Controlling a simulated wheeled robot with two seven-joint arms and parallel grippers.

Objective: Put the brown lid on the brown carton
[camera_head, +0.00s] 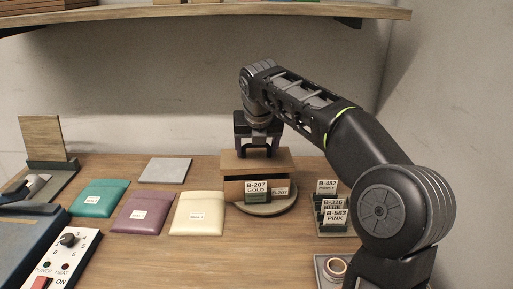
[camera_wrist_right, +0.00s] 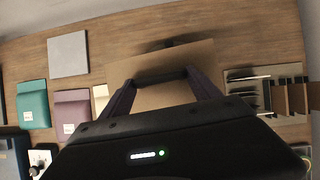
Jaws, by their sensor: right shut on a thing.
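The brown lid (camera_head: 238,162) is at the top of the brown carton (camera_head: 233,190), looking slightly skewed to it, with a dark band below its front edge. I cannot tell whether it is fully seated. My right gripper (camera_head: 257,153) comes down from above and is shut on the lid. In the right wrist view, the fingers (camera_wrist_right: 162,88) are over the brown lid (camera_wrist_right: 150,97), which hides most of the carton. The carton stands on a round grey-green turntable (camera_head: 266,210). A "B-207 GOLD" card (camera_head: 257,188) covers part of its front. My left gripper is not in view.
Cream (camera_head: 197,213), purple (camera_head: 143,213) and teal (camera_head: 100,198) pouches lie left of the carton. A grey plate (camera_head: 165,170) lies behind them. Card holders (camera_head: 335,215) and a tray with a tape roll (camera_head: 336,267) are at right. A control box (camera_head: 68,255) is front left.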

